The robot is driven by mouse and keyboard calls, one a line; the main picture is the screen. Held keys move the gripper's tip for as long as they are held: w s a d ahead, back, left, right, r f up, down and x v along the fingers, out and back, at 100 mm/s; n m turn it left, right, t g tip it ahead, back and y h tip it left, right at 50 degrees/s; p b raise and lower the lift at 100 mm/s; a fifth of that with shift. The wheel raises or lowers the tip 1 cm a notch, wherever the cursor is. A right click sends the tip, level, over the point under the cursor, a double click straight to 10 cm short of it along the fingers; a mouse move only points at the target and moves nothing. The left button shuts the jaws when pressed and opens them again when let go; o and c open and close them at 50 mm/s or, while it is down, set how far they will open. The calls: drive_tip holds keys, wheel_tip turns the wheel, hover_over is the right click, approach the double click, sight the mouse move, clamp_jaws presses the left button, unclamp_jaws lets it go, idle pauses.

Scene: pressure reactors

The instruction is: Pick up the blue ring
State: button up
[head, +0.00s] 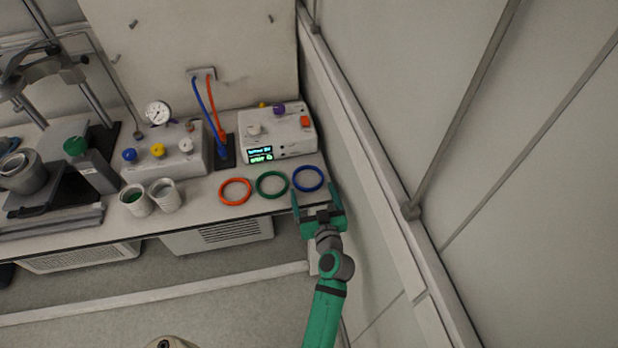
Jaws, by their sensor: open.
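The blue ring (323,183) lies flat at the right end of the bench, near its front edge. It is the rightmost of three rings in a row. My gripper (314,199) is at the bench's front edge, just in front of the blue ring. It is open, with its two fingers spread and pointing toward the back of the bench. The fingertips appear close to the ring's left and right sides. I cannot tell their height above the bench or whether they touch the ring.
A green ring (272,197) and an orange ring (236,203) lie left of the blue one. A white control box (285,143) stands behind the rings. Two cups (166,207) stand further left. A wall (362,150) rises close on the right.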

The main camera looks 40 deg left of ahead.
sight(310, 186)
drive_tip(key=shift+x, duration=2.65)
drive_tip(key=shift+w+d, duration=0.1)
drive_tip(key=c, duration=0.7)
